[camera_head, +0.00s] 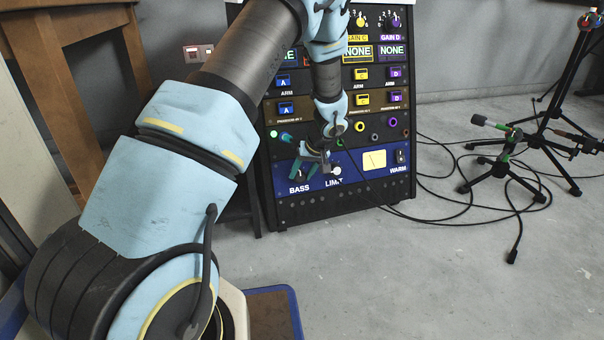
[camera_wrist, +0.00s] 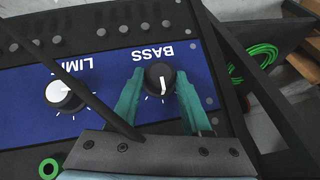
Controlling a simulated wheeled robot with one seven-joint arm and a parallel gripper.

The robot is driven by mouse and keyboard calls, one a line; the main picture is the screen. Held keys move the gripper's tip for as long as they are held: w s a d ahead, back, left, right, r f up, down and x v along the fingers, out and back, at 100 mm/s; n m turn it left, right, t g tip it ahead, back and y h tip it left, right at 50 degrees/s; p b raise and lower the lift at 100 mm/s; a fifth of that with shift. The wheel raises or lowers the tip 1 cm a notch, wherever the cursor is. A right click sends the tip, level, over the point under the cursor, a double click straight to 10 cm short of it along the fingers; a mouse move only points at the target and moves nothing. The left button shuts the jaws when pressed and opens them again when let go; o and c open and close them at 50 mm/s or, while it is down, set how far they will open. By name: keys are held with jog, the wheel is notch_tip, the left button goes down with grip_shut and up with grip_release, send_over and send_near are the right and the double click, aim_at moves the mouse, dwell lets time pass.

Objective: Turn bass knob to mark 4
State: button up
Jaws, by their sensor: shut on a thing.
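The bass knob (camera_wrist: 158,74) is black with a white pointer line, on a blue panel under an upside-down BASS label in the wrist view. The pointer points down and slightly right in that view. White tick marks show around the knob, but their numbers are not readable. My gripper (camera_wrist: 160,84) has its two teal fingers on either side of the knob, shut on it. In the head view, my gripper (camera_head: 302,160) is at the panel's left part, by the BASS label, and largely hides the knob.
The white-capped LIMIT knob (camera_wrist: 60,93) sits beside the bass knob. The rack (camera_head: 330,208) also carries a meter (camera_head: 374,160), a WARM switch (camera_head: 400,157) and several jacks above. Black cables (camera_head: 440,218) and microphone stands (camera_head: 500,170) are on the floor to the right.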

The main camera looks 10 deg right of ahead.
grip_shut()
jog(key=m+y+p, duration=0.2)
jog(key=y+p, duration=0.1)
jog(key=shift+d, duration=0.35)
jog(key=m+y+p, duration=0.1)
jog(key=m+t+y+p, duration=0.1)
jog(key=shift+d+f+y, duration=0.15)
jog(key=shift+f+y, duration=0.1)
jog(key=shift+y, duration=0.05)
jog(key=m+t+y, duration=0.1)
jog(key=m, duration=0.1)
jog(key=f+m+t+y, duration=0.1)
jog(key=m+y, duration=0.1)
jog(key=shift+s+d, duration=0.15)
jog(key=m+t+y, duration=0.1)
jog(key=m, duration=0.1)
jog(key=m+t+y+b, duration=0.1)
jog(key=m+t, duration=0.1)
jog(key=shift+s+f, duration=0.1)
jog(key=shift+f, duration=0.1)
jog(key=o, duration=1)
grip_release()
jog(key=shift+y, duration=0.3)
